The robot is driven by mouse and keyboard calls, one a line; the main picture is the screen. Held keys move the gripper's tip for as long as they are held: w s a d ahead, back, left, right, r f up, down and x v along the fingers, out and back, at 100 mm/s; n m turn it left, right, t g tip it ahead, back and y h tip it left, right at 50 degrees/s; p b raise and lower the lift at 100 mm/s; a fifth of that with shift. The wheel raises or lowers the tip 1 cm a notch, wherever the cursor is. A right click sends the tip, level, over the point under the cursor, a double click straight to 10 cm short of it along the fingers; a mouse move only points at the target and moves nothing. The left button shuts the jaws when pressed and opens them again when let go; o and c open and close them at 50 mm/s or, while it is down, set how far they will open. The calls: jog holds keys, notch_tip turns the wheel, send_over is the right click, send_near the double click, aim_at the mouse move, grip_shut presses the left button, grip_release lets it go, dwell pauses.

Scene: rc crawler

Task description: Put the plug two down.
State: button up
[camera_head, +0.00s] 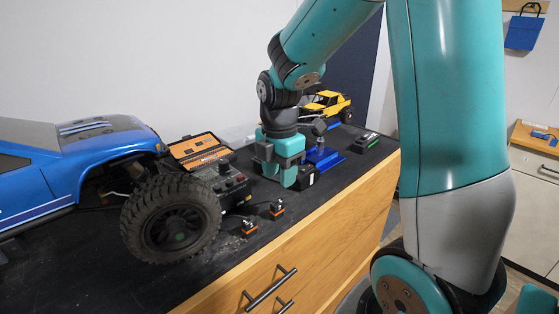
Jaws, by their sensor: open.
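Two small orange-and-black plugs stand on the black bench top, one nearer the front (249,228) and one a little farther back (277,210). I cannot tell which of them is plug two. My gripper (279,174) points down over the bench, behind and above the plugs and apart from both. Its teal fingers are open, and I see nothing held between them. A dark block with a white label (308,176) is just right of the fingers and partly hidden by them.
A large blue RC truck (75,165) fills the left, its black wheel (172,219) near the plugs. A black box with knobs (225,182) stands left of my gripper. A blue stand (324,158), a yellow car (328,104) and a black-green pack (365,142) are farther back.

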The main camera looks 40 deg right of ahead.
jog(key=s+a+r+m+y, duration=0.1)
jog(key=s+a+r+m, duration=0.2)
jog(key=a, duration=0.4)
jog(key=s+a+r+m+y, duration=0.1)
jog(key=s+a+r+m, duration=0.25)
jog(key=a, duration=0.25)
jog(key=s+a+f+m+y+b, duration=0.2)
jog(key=s+a+m, duration=0.3)
jog(key=s+a, duration=0.3)
jog(key=shift+s+a, duration=0.15)
jog(key=shift+s, duration=0.75)
